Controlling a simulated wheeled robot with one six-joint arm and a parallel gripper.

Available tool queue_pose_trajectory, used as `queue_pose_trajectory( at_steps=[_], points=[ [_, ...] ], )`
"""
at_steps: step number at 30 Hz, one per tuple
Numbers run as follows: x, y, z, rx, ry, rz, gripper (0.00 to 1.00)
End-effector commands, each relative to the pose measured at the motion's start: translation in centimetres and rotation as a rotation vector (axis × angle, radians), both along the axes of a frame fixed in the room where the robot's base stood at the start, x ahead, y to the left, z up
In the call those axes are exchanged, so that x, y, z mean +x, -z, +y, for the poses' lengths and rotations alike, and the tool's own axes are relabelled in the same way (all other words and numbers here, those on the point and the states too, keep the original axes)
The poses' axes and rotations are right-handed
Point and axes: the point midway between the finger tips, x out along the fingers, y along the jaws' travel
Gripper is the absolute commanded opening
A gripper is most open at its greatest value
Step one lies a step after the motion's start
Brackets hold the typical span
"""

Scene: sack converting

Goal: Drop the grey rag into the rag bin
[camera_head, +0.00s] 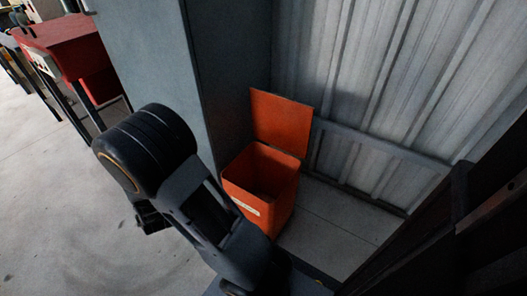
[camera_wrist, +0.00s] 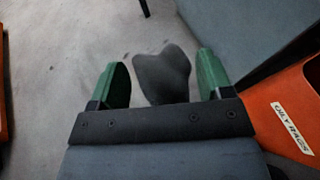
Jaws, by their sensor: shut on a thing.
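The grey rag (camera_wrist: 163,80) is a dark, crumpled piece between the two green fingers of my gripper (camera_wrist: 162,62) in the wrist view. My gripper is shut on it, above the floor. The rag bin (camera_head: 262,187) is orange, with its lid (camera_head: 281,122) standing open and a dark inside. In the wrist view the bin (camera_wrist: 268,112) is at the right, labelled "OILY RAGS", and my gripper is to the left of it, not over its opening. In the head view my arm hides most of the gripper, and the rag cannot be made out.
A grey cabinet or column (camera_head: 170,60) stands beside and behind the bin. A corrugated metal wall (camera_head: 380,80) with a low rail is behind it. A red table-like unit (camera_head: 62,45) stands at the upper left. The concrete floor (camera_head: 50,190) at the left is clear.

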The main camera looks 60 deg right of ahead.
Motion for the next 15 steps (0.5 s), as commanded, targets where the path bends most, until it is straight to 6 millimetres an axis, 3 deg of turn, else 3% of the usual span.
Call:
queue_pose_trajectory(
  at_steps=[8, 15],
  points=[
    [-0.9, 0.5, -10.4, -0.002, 0.286, -0.004, 0.49],
    [-5.0, 0.5, -23.0, -0.007, 0.693, -0.007, 0.49]
  ],
)
